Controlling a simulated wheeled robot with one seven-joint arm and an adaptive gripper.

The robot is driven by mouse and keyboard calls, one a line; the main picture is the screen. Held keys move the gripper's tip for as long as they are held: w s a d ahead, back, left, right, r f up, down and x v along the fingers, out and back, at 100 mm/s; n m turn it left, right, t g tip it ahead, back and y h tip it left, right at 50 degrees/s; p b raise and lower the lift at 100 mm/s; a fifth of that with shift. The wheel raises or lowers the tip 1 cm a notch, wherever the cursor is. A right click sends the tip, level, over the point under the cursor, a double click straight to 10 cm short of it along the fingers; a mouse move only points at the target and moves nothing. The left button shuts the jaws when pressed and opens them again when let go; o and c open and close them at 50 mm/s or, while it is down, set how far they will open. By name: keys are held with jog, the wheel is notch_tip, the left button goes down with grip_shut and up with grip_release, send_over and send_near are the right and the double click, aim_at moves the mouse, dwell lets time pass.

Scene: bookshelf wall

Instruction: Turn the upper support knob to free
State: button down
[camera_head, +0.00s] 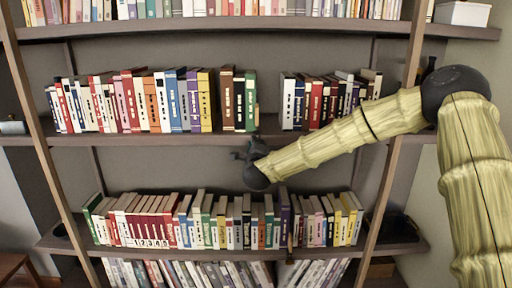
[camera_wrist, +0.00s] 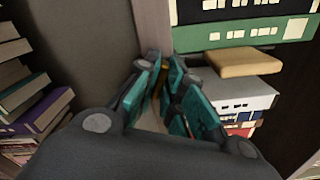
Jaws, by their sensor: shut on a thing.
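The upper support (camera_head: 257,115) shows in the head view as a small tan upright piece just right of the green book on the middle shelf. My gripper (camera_head: 247,152) is in front of that shelf's front edge, just below this piece. In the wrist view my gripper (camera_wrist: 161,82) has its teal finger pads drawn together around a small yellow-brown part, which I take to be the upper support knob (camera_wrist: 157,90). The fingers hide most of the knob, so its turned angle cannot be read.
Books fill the middle shelf (camera_head: 220,140) left of the support, and another group (camera_head: 320,103) stands to its right. A similar lower support (camera_head: 290,243) is among the books on the shelf below. A wooden upright (camera_head: 392,165) stands behind my arm.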

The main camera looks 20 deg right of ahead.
jog(key=n, duration=0.4)
jog(key=shift+a+f+n, duration=0.1)
jog(key=shift+f+n, duration=0.05)
jog(key=shift+n, duration=0.15)
dwell(0.5)
jog(key=c, duration=1.6)
grip_release()
jog(key=shift+o, duration=0.2)
jog(key=v, duration=1.2)
